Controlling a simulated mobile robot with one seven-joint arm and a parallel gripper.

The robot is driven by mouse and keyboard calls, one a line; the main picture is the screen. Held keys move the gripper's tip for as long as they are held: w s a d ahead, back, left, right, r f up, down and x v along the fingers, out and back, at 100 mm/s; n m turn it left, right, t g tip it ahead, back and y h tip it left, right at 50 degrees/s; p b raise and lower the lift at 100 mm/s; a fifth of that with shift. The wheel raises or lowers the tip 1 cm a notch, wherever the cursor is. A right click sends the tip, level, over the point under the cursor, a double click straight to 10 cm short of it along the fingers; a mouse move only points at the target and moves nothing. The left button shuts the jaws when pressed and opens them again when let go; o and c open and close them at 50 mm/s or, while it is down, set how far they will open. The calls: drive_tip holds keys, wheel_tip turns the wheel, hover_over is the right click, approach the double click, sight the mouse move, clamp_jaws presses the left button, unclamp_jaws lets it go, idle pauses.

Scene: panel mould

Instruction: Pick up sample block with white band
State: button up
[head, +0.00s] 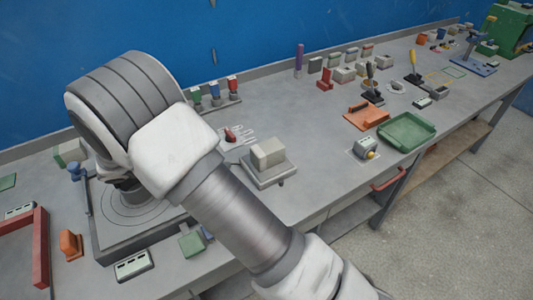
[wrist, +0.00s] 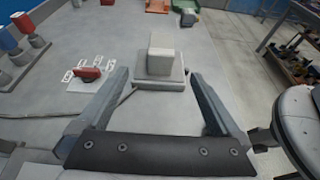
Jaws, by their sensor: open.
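A pale grey-beige block (head: 267,152) stands on a low grey plate (head: 270,172) near the middle of the bench. The block also shows in the wrist view (wrist: 162,52), upright on its plate. I cannot make out a white band on it. Several small blocks (head: 345,74) stand in rows farther back along the bench; their bands are too small to tell. My gripper (wrist: 158,76) is open and empty. In the wrist view its fingers frame the plate from the near side, with the block ahead between the fingertips. In the head view my arm hides the gripper.
A red clamp-like piece (wrist: 88,73) lies on a white sheet left of the plate. Bottles with coloured tops (head: 215,95) stand on a rack behind. A green tray (head: 407,132) and an orange piece (head: 366,116) lie to the right. A red-edged frame (head: 41,245) is at far left.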

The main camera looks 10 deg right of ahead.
sight(268, 150)
drive_tip(key=x, duration=1.2)
drive_tip(key=shift+f, duration=0.15)
drive_tip(key=x, duration=0.5)
drive_tip(key=shift+s+d+f, duration=0.1)
drive_tip(key=shift+s+d, duration=0.05)
clamp_jaws()
